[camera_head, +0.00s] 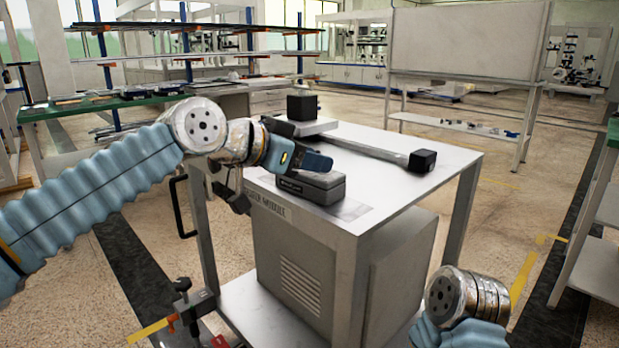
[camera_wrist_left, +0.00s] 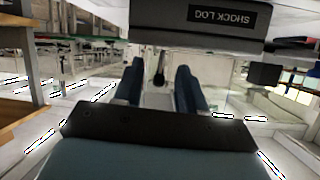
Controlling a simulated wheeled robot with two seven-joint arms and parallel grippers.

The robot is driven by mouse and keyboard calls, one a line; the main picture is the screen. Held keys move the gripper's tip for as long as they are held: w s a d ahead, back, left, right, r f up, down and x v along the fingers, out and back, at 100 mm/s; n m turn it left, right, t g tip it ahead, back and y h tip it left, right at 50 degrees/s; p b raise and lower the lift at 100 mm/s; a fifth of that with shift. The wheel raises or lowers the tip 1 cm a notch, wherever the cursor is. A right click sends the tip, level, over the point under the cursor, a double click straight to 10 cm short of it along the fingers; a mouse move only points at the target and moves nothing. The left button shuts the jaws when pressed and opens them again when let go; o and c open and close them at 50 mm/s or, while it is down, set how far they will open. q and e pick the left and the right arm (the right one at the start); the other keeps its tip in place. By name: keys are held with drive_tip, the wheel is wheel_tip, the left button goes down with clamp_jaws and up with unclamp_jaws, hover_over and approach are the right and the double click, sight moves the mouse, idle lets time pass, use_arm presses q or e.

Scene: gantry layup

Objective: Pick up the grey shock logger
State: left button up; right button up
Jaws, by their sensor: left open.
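The grey shock logger (camera_head: 318,188) is a dark grey box lying on the white top of the cart (camera_head: 420,175). In the left wrist view the shock logger (camera_wrist_left: 165,18) fills the top edge, with its label upside down. My left gripper (camera_head: 318,161) is just behind and above the logger in the head view. Its two blue fingers (camera_wrist_left: 160,75) stand apart with nothing between them. The logger is outside the fingers. My right arm shows only a wrist part at the lower right; its gripper is out of view.
A black block (camera_head: 302,106) on a flat plate and a grey bar with a black end block (camera_head: 422,160) lie farther back on the cart top. The cart's right front surface is clear. A black handle (camera_head: 181,207) sticks out at its left.

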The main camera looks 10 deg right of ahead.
use_arm(q)
drive_tip(key=shift+x, duration=1.15)
clamp_jaws()
